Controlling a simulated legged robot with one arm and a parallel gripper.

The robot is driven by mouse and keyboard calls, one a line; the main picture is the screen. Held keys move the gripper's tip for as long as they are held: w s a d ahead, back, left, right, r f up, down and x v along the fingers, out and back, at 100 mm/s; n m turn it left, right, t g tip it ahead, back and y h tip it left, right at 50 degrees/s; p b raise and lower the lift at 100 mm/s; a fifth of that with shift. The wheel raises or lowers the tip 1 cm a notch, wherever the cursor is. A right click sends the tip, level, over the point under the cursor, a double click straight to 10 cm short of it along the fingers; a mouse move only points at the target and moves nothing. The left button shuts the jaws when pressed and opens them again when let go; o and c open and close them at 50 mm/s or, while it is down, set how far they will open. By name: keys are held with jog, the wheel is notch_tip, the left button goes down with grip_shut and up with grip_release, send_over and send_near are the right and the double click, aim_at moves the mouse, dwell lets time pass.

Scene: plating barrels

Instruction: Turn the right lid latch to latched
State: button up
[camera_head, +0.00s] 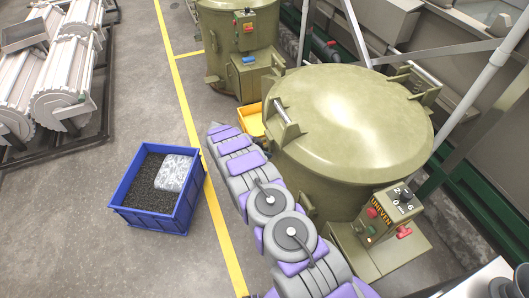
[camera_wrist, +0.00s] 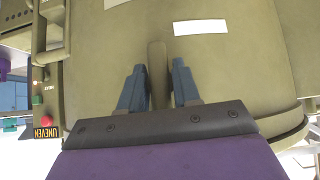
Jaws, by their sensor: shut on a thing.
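A large olive barrel (camera_head: 325,185) with a round domed lid (camera_head: 355,110) stands at centre right in the head view. Clamp-like brackets with silver bars sit at the lid's left edge (camera_head: 285,118) and right edge (camera_head: 420,85). In the wrist view my gripper (camera_wrist: 160,80) has its two blue-grey fingers on either side of an olive upright lever (camera_wrist: 157,72), shut on it, against the barrel's wall. The lever looks like a lid latch; its far end is partly hidden by my gripper. My gripper is hidden in the head view.
A control box (camera_head: 390,215) marked UNEVEN stands by the barrel; it shows inverted in the wrist view (camera_wrist: 45,115). A blue crate (camera_head: 125,207) of dark granules is left, beyond a yellow floor line. A second olive barrel (camera_head: 215,50) stands behind.

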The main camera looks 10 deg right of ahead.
jog(key=shift+f, duration=0.15)
jog(key=o, duration=0.9)
jog(key=shift+w+f, duration=0.1)
jog(key=shift+f, duration=0.05)
jog(key=shift+o, duration=0.7)
jog(key=shift+r, duration=0.2)
jog(key=shift+a+r, duration=0.15)
jog(key=shift+r, duration=0.05)
jog(key=p+v, duration=0.3)
jog(key=v, duration=1.4)
jog(key=shift+p, duration=0.4)
jog(key=shift+f, duration=0.2)
jog(key=shift+r, duration=0.1)
